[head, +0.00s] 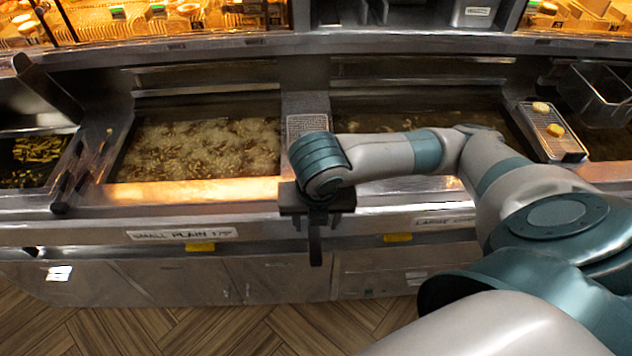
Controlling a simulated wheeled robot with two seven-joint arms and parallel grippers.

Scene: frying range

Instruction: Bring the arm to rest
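My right arm (390,152) comes in from the right and reaches across the front of the fryers. Its dark gripper (316,240) points down at the fryer's front edge, between the two vats. I see the fingers nearly edge-on, so I cannot tell how far apart they are. No held object shows at the fingers. My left gripper is not in view.
The left vat (122,155) holds bubbling oil with frying pieces. A mesh tray (308,124) sits between vats. A wire-mesh tray (574,152) with two yellow pieces (548,118) is at right, beside a clear bin (600,92). Wooden floor (190,325) lies clear in front.

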